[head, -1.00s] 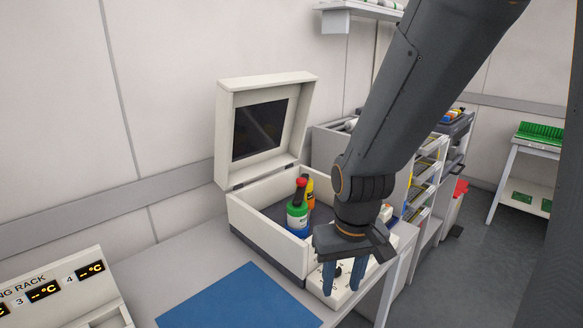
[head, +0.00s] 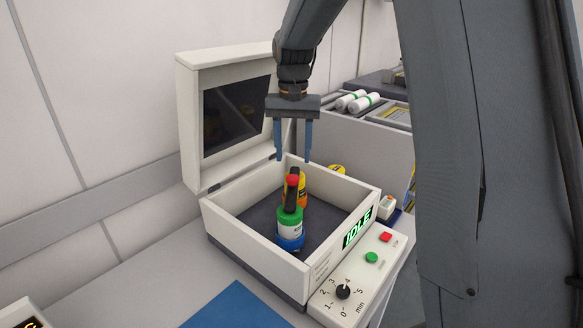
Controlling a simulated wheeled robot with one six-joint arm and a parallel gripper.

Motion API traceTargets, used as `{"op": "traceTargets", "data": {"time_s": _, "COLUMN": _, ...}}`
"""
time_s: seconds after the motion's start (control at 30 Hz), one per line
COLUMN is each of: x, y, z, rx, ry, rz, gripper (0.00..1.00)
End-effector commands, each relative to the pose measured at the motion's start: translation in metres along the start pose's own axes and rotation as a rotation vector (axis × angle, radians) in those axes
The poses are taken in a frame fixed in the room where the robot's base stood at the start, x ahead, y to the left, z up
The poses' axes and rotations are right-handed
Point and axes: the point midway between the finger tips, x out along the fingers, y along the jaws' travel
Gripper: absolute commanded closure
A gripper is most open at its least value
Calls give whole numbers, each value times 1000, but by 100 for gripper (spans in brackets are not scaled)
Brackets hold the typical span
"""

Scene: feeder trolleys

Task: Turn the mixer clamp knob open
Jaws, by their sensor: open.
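The mixer (head: 228,230) is a white box with its lid (head: 187,120) raised, and its display reads IDLE. Inside stands a green and white jar (head: 289,222) in a blue holder (head: 290,242). A red knob-like piece (head: 292,180) sits on top with a black part (head: 292,195) below it; I cannot tell for sure that this is the clamp knob. An orange-yellow container (head: 302,187) stands just behind, partly hidden. My gripper (head: 293,157) points down, open and empty, with its blue fingers above and behind the red piece, apart from it.
The mixer's front panel has a black timer dial (head: 343,292), a green button (head: 371,257) and a red button (head: 386,237). The raised lid stands close to the left of my gripper. A blue mat (head: 238,308) lies in front. A grey cabinet (head: 365,148) is behind.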

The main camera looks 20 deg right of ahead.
Motion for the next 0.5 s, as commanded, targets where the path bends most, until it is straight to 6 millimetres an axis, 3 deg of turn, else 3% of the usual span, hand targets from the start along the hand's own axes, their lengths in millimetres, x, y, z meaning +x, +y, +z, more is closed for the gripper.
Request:
{"op": "traceTargets", "data": {"time_s": 0.3, "x": 47, "y": 0, "z": 1, "rx": -2, "ry": -2, "rz": 1, "gripper": 52}}
{"op": "traceTargets", "data": {"time_s": 0.5, "x": 60, "y": 1, "z": 1, "rx": -1, "ry": 0, "rz": 0, "gripper": 52}}
